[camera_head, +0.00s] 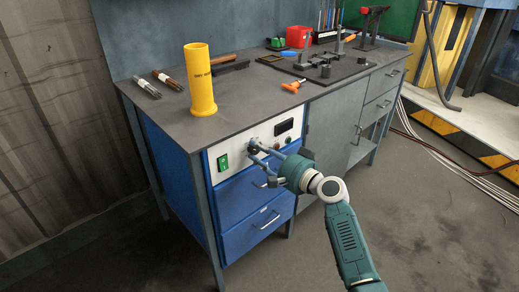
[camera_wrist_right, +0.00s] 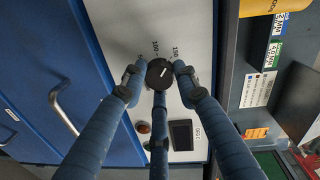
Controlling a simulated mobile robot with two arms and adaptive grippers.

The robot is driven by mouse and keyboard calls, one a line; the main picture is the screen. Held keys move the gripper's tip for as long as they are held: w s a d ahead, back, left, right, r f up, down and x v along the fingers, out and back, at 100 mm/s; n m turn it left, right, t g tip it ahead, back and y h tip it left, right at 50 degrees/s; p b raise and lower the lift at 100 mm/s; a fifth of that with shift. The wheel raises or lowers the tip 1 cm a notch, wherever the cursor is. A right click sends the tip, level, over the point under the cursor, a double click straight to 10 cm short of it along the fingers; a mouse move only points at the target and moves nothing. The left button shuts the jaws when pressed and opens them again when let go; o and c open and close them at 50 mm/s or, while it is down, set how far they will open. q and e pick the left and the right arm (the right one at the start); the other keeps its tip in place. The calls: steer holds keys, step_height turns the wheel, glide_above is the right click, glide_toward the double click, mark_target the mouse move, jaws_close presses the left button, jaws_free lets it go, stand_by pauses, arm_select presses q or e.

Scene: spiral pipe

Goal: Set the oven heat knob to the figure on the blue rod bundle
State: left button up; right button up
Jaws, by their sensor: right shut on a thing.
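The oven heat knob (camera_wrist_right: 160,72) is a round black knob on the white panel. Printed figures, including 100 and 150, surround it. A short white mark shows on its face. My right gripper (camera_head: 257,147) reaches the panel. In the right wrist view its fingers (camera_wrist_right: 158,78) are closed around the knob. In the head view the gripper largely hides the knob. Several upright rods (camera_head: 328,18), some bluish, stand at the bench's back; their figures are unreadable there. In the right wrist view, blue and green labels (camera_wrist_right: 271,54) show at the right. My left gripper is not in view.
The panel (camera_head: 240,150) has a green switch (camera_head: 223,162) and a dark display (camera_head: 284,127). Blue drawers with handles (camera_head: 266,222) lie below. On the bench (camera_head: 240,105) stand a yellow tube (camera_head: 198,80), two lying rod bundles (camera_head: 146,88) and a red box (camera_head: 299,37).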

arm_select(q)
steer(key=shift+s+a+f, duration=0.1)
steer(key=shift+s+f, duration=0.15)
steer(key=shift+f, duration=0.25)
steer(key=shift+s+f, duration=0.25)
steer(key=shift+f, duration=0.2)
arm_select(e)
steer(key=shift+w+d+r+m, duration=0.25)
steer(key=shift+r+m, duration=0.15)
steer(key=shift+m, duration=0.3)
steer(key=o, duration=1.1)
steer(key=shift+o, duration=0.3)
steer(key=shift+f, duration=0.25)
steer(key=f+v, duration=0.1)
steer(key=v, duration=1.1)
steer(key=shift+r, duration=0.5)
steer(key=shift+f, duration=0.15)
